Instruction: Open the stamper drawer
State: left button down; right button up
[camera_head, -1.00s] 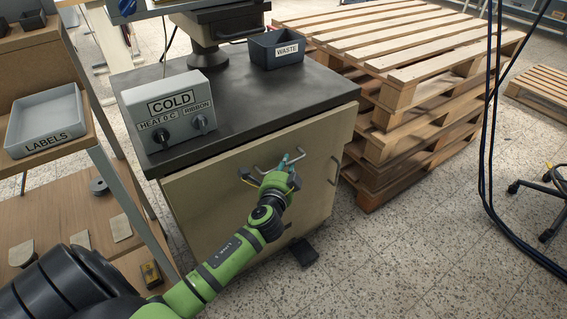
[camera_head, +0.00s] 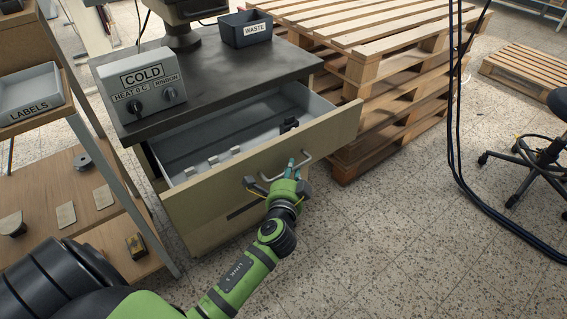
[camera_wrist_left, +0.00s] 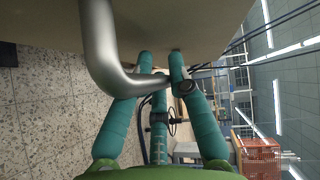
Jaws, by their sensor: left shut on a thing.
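The stamper drawer (camera_head: 318,133) is pulled out from the wooden cabinet under the dark worktop. Its grey interior shows, with several small light blocks and a dark item inside. My left gripper (camera_head: 296,167) is at the drawer front, shut on the metal bar handle (camera_head: 303,160). In the left wrist view, the teal fingers (camera_wrist_left: 160,85) are around the handle (camera_wrist_left: 100,50), close to the drawer front. My right gripper is not in view.
A grey control box (camera_head: 142,84) reading COLD and a dark WASTE bin (camera_head: 245,29) stand on the worktop (camera_head: 205,65). Stacked pallets (camera_head: 375,90) stand right of the cabinet. A shelf with a LABELS tray (camera_head: 30,92) is at left. Hanging cables (camera_head: 455,110) and open floor lie to the right.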

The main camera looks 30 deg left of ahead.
pick_arm(q)
jog(key=shift+s+d, duration=0.35)
jog(key=shift+d, duration=0.5)
jog(key=shift+s+d, duration=0.35)
jog(key=shift+d, duration=0.5)
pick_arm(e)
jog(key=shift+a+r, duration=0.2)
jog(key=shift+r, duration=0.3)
pick_arm(q)
jog(key=c, duration=1.4)
grip_release()
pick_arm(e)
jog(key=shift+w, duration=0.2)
pick_arm(q)
jog(key=v, duration=1.2)
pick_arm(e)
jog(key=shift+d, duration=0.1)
